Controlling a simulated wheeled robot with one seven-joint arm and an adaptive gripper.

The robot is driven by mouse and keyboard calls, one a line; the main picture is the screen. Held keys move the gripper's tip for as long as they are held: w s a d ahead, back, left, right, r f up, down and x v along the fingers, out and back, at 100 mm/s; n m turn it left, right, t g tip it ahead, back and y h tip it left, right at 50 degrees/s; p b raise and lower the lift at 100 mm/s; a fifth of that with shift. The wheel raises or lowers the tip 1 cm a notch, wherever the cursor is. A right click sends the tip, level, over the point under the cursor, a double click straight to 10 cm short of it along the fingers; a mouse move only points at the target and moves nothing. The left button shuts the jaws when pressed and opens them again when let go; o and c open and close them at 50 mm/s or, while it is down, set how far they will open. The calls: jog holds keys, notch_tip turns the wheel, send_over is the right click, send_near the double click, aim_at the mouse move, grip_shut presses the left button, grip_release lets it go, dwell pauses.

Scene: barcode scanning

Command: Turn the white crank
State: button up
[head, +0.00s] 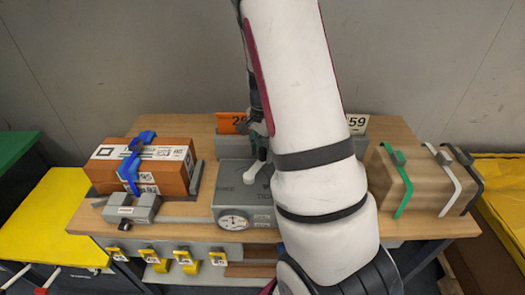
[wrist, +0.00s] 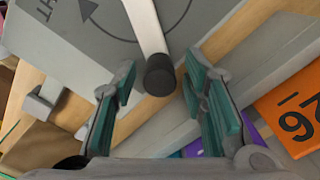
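The white crank (head: 252,174) is a short pale lever on top of a grey box (head: 227,198) with a dial on its front. In the wrist view the crank's white bar (wrist: 146,26) comes down from the top edge and ends in a dark round knob (wrist: 160,76). My gripper (wrist: 158,90) is open, with its green-padded fingers spread on either side of the knob and a gap visible on both sides. In the head view my gripper (head: 259,150) is just above the crank's far end, partly hidden by my arm.
A brown box with a blue strap (head: 135,165) lies at the left, near a small grey clamp (head: 133,208). A cardboard box with straps (head: 412,185) is at the right. An orange number card (head: 231,123) stands behind. Yellow tags (head: 183,261) hang along the bench front (head: 88,220).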

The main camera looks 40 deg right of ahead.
notch_tip(320, 180, up, 12)
dwell(0.7)
jog(key=shift+a, duration=0.1)
dwell(0.4)
jog(key=s+a+r+n+t, duration=0.1)
jog(key=s+a+r+n, duration=0.2)
jog(key=a+r+n, duration=0.3)
jog(key=s+a+r+n+t, duration=0.2)
jog(key=a+r+n, duration=0.15)
jog(key=a, duration=0.55)
jog(key=s+a+r+n+t, duration=0.2)
jog(key=s+a+r+n, duration=0.1)
jog(key=s+a+n, duration=0.6)
jog(key=shift+s, duration=0.9)
jog(key=shift+r, duration=0.1)
jog(key=shift+c, duration=0.2)
